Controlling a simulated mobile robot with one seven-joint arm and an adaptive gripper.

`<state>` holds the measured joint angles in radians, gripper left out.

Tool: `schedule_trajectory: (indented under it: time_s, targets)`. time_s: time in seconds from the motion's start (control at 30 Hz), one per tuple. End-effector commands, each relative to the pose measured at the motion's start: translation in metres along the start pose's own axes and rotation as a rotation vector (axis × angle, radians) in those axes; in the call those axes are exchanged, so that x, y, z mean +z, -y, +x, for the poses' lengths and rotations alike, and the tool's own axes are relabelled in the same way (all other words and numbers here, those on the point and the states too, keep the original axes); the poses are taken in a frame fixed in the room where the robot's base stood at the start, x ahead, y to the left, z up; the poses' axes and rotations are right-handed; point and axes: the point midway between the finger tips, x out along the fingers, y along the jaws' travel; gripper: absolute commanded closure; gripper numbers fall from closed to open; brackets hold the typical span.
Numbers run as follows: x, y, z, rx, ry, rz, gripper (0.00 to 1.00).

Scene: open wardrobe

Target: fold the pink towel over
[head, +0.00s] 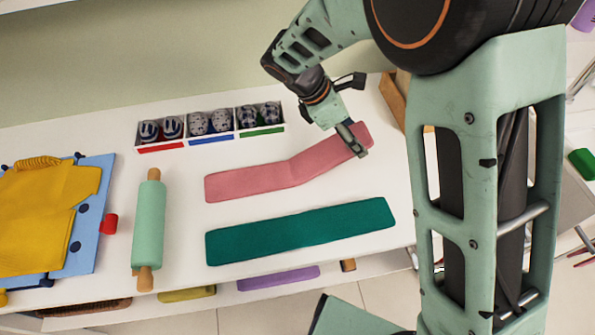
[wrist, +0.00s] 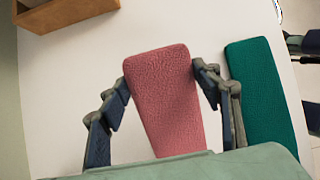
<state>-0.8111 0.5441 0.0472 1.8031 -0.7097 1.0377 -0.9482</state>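The pink towel (head: 250,181) is a long strip on the white shelf, bent near its middle. Its left half lies flat; its right half angles up and looks raised off the surface. My gripper (head: 352,140) is at the right end. The end tip sticks out past the fingers. The wrist housing hides the rest of the towel in that view.
A flat teal towel (head: 300,230) lies in front, also in the wrist view (wrist: 262,105). A rolling pin (head: 149,225) lies left, beside a blue board with yellow cloth (head: 50,215). Divided bins (head: 211,125) stand behind. A wooden box (wrist: 65,12) is near the right end.

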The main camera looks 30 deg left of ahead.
Motion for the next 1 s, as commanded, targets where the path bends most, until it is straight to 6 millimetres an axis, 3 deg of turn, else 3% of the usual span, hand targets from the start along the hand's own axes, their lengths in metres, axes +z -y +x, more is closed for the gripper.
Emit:
schedule_trajectory:
  time_s: [0.17, 0.5, 0.87, 1.0]
  targets:
    - [-0.001, 0.0, -0.002, 0.0, 0.006, -0.001, 0.46]
    - [-0.005, 0.0, -0.032, 0.001, 0.171, -0.003, 0.46]
    - [-0.005, 0.0, -0.035, 0.001, 0.193, -0.001, 0.46]
    - [-0.01, 0.0, -0.048, 0.002, 0.259, -0.006, 0.46]
